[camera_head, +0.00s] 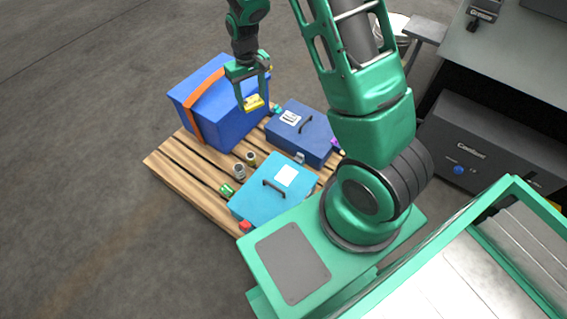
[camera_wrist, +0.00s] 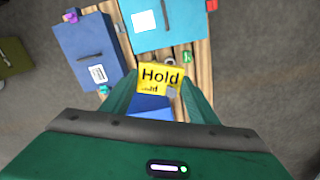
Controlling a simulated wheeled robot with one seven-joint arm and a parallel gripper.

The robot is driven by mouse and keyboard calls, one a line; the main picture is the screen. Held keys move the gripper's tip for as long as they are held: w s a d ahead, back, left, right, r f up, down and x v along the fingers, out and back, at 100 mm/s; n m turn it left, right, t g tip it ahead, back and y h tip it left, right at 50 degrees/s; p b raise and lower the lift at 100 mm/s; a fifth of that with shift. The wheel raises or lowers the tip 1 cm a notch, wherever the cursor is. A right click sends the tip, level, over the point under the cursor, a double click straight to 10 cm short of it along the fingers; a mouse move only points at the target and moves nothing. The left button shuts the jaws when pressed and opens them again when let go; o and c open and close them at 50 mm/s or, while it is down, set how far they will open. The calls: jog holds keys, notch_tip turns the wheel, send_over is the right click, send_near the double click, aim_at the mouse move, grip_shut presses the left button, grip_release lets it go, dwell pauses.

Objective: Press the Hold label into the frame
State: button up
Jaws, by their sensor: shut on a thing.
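The yellow Hold label (camera_wrist: 160,76) is between the fingertips of my gripper (camera_wrist: 159,88), its black lettering facing the wrist camera. In the head view my gripper (camera_head: 253,98) points down with the label (camera_head: 254,103) at its tips, in front of the right part of the large blue bin (camera_head: 227,122). A blue surface (camera_wrist: 150,108) shows just below the label in the wrist view. I cannot make out the label frame in either view. I cannot tell whether the label touches the bin.
A wooden pallet (camera_head: 180,163) carries the bin with its orange strap (camera_head: 190,118), a dark blue case (camera_head: 308,145), a light blue case (camera_head: 255,202) and several small cans, including a green can (camera_head: 227,190). Both cases bear white labels. Open floor lies to the left.

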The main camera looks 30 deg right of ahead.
jog(key=shift+d, duration=0.5)
jog(key=shift+d+f, duration=0.15)
jog(key=shift+f, duration=0.2)
jog(key=s+d+f+n, duration=0.1)
jog(key=d+f, duration=0.1)
jog(key=f, duration=0.7)
jog(key=d+f+n, duration=0.1)
jog(key=d+f, duration=0.2)
jog(key=f, duration=0.5)
jog(key=n, duration=0.2)
send_near(286, 175)
jog(key=shift+s+f, duration=0.2)
jog(key=shift+f, duration=2.65)
jog(key=shift+f, duration=0.35)
jog(key=o, duration=1.1)
jog(key=shift+o, duration=0.4)
